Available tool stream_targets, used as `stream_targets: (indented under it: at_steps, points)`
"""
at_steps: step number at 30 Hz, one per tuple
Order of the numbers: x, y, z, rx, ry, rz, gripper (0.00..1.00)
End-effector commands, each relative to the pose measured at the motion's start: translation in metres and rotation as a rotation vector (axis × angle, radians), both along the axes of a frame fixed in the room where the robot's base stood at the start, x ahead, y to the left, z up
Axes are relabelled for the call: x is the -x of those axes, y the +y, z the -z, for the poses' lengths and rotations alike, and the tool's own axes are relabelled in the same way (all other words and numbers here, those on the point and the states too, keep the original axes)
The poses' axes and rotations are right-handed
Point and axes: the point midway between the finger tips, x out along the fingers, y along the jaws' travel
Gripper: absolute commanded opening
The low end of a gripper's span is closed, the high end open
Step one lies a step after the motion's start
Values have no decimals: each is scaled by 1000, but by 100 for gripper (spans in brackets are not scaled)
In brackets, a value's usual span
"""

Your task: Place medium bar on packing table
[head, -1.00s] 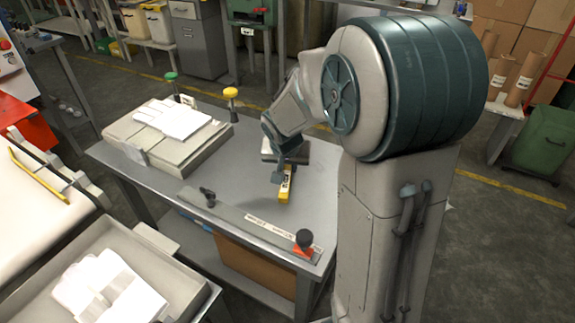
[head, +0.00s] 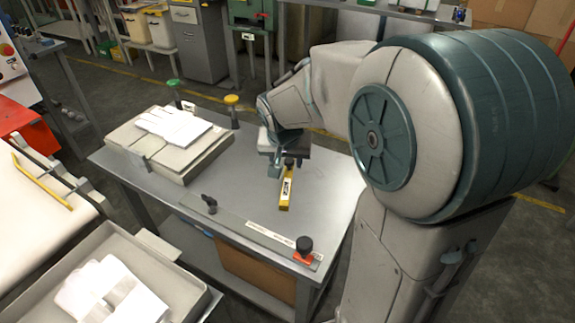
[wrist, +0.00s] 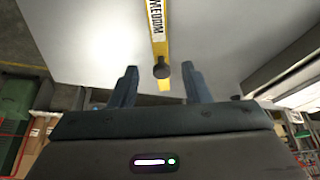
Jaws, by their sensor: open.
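The medium bar (head: 286,188) is a yellow bar with a white label and a dark knob. It lies on the grey metal packing table (head: 330,190), right of the middle. In the wrist view the bar (wrist: 160,45) runs between and beyond my fingers, its label reading "MEDIUM" upside down or mirrored, with the dark round knob (wrist: 161,70) near its closer end. My gripper (wrist: 159,85) is open, one finger on each side of the knob, with visible gaps. In the head view my gripper (head: 282,165) is just behind the bar, partly hidden by my wrist.
A beige block with white gloves (head: 172,125) sits at the table's back left, near green and yellow knobs (head: 232,108). A long grey bar (head: 240,225) with black and orange-based knobs lies along the front edge. A tray (head: 190,290) with a white packet stands front left.

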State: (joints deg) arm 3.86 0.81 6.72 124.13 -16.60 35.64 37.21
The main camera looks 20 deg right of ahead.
Motion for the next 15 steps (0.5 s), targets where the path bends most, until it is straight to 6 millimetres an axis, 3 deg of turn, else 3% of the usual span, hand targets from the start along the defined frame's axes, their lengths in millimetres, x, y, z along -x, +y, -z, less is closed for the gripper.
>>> stream_targets:
  at_steps: [3, 11, 15]
  points:
    - [8, 4, -22, -1, -4, 0, 43]
    - [22, 6, -40, 2, 8, -11, 43]
    - [57, 4, -38, 8, 56, -75, 43]
